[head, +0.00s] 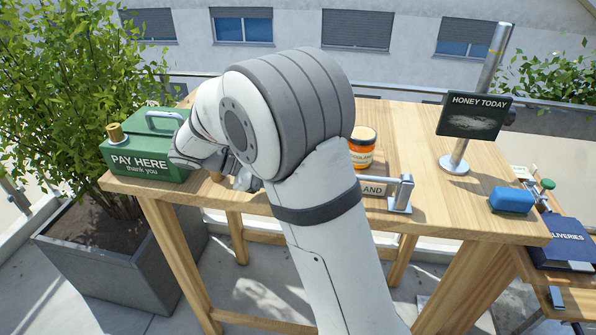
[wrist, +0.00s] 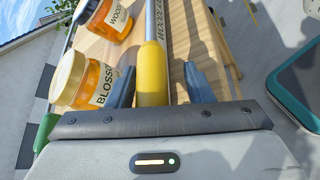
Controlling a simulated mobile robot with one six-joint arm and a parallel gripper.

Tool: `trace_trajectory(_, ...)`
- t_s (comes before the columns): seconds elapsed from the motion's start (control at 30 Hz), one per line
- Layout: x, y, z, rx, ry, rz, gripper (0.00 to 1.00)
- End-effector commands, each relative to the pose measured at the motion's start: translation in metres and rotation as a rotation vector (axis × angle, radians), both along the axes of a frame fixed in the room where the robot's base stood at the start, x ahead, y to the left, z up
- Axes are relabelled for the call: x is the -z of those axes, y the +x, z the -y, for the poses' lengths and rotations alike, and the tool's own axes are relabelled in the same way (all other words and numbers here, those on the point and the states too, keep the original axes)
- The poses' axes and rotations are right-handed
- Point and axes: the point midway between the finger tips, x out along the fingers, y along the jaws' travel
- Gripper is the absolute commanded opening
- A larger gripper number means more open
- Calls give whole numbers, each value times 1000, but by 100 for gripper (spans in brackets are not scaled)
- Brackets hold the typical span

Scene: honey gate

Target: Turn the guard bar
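The guard bar is a grey metal rod (wrist: 154,25) with a yellow grip (wrist: 152,75) at its near end. In the head view its right end meets a metal post (head: 402,193) near the table's front edge; my arm hides most of the rest. My gripper (wrist: 158,85) is open around the yellow grip, one finger on each side. A gap shows between the grip and the right finger; the left finger is very close to it, and I cannot tell whether they touch. In the head view the gripper (head: 238,178) is partly hidden by my arm.
Honey jars stand behind the bar, one (wrist: 85,80) near the left finger and another (wrist: 107,18) farther along. A green pay box (head: 145,145) stands at the table's left end. A chalkboard (head: 474,116) on a pole and a blue sponge (head: 512,200) are at the right.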

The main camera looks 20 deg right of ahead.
Motion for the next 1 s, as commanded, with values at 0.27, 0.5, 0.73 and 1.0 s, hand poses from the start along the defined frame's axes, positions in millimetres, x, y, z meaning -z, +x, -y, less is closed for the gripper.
trace_trajectory(0.27,-6,2,-12,-3,-1,6,47)
trace_trajectory(0.5,-21,5,-49,-3,0,4,47)
trace_trajectory(0.73,-31,6,-69,0,1,1,47)
trace_trajectory(1.0,-33,6,-70,1,1,1,47)
